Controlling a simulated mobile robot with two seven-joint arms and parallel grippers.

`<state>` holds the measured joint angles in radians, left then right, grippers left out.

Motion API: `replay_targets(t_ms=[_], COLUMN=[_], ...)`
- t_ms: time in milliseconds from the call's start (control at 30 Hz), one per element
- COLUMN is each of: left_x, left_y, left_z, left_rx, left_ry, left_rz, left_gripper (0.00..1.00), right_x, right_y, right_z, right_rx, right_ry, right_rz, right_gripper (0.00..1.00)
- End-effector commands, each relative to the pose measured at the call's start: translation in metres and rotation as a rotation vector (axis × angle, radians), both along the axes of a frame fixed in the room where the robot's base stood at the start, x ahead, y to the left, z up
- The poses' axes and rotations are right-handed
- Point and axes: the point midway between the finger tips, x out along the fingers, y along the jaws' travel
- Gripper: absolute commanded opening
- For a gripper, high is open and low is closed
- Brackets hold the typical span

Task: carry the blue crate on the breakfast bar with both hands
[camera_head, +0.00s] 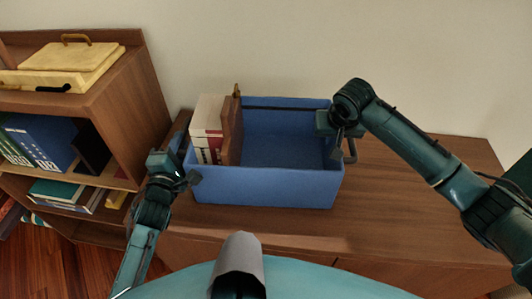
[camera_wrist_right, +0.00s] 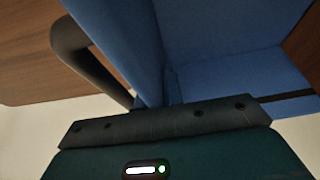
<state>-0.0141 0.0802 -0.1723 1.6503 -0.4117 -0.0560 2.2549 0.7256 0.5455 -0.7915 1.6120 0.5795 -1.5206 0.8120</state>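The blue crate (camera_head: 268,186) stands upright on the wooden top of the breakfast bar (camera_head: 410,215). It holds white-and-red books and a brown board-like item at its left end; the rest looks empty. My left gripper (camera_head: 188,178) is at the crate's left end, close to its front left corner. Contact and its finger gap are unclear.
A wooden bookshelf (camera_head: 130,110) stands close on the left, with yellow cases (camera_head: 62,62) on top and books and binders inside. A pale wall (camera_head: 250,40) rises behind the bar. The bar top is clear right of the crate.

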Motion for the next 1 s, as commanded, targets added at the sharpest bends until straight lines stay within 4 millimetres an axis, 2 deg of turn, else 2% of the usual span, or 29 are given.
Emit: replay_targets(t_ms=[33, 167, 1000], left_x=[0.0, -0.0001, 0.0], left_y=[0.0001, 0.0001, 0.0003], left_z=[0.0004, 0.0005, 0.0008], left_rx=[0.0, 0.0, -0.002], left_ry=[-0.001, -0.001, -0.001], left_rz=[0.0, 0.0, 0.0], left_gripper=[0.11, 0.0, 0.0], right_x=[0.0001, 0.0001, 0.0002], right_y=[0.0, 0.0, -0.0002], right_z=[0.0001, 0.0001, 0.0004], right_rx=[0.0, 0.0, 0.0], right_ry=[0.0, 0.0, -0.001], right_rz=[0.0, 0.0, 0.0], right_gripper=[0.03, 0.0, 0.0])
